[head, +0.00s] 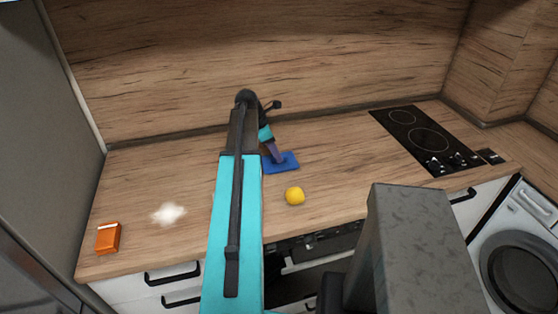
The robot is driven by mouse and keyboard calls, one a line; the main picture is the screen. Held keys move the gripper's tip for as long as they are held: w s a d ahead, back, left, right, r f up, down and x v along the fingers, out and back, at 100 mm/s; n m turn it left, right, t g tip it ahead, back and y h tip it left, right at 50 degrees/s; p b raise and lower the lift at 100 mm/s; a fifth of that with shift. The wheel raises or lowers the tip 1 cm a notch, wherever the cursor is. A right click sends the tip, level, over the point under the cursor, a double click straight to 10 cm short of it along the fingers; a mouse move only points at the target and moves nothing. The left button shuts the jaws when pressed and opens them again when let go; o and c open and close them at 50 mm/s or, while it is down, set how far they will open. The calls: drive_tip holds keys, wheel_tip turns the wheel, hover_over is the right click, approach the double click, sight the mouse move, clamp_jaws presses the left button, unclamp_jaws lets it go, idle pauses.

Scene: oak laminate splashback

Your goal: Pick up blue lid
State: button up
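The blue lid (288,165) is a flat, dark blue piece lying on the wooden countertop, right of my arm in the head view. My gripper (276,157) points down at the lid's upper left part and overlaps it in the picture. Its fingers are small and dark here. I cannot tell whether they touch the lid, or whether they are open or shut. The gripper hides a little of the lid.
A yellow lemon-like object (294,196) lies in front of the lid. An orange box (108,238) and a fluffy white item (169,214) sit on the left. A black cooktop (425,138) is at the right. The wooden splashback (330,60) rises behind.

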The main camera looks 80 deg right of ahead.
drive_tip(key=shift+s+d+f, duration=0.1)
drive_tip(key=shift+s+f, duration=0.15)
drive_tip(key=shift+f, duration=0.45)
clamp_jaws()
